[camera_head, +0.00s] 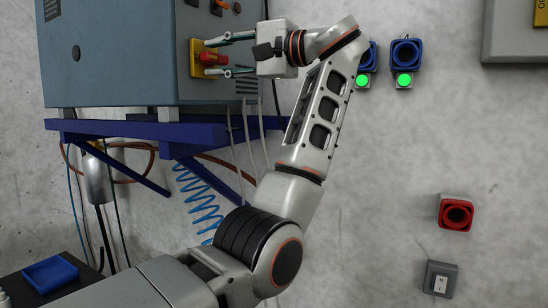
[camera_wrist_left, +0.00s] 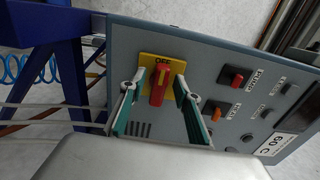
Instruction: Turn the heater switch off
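A red rotary switch (camera_head: 208,58) sits on a yellow plate (camera_head: 195,72) on the front of the blue-grey control box. In the left wrist view the red switch (camera_wrist_left: 158,92) has its long side roughly upright, below the word OFF on the yellow plate (camera_wrist_left: 147,62). My left gripper (camera_head: 217,56) is open, with one finger above and one below the switch in the head view. In the left wrist view its fingers (camera_wrist_left: 163,95) stand either side of the switch, with gaps; I see no contact. My right gripper is not in view.
The control box (camera_head: 110,50) rests on a blue bracket (camera_head: 110,129). Cables hang below. Blue sockets (camera_head: 406,52) with green lights are on the wall.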

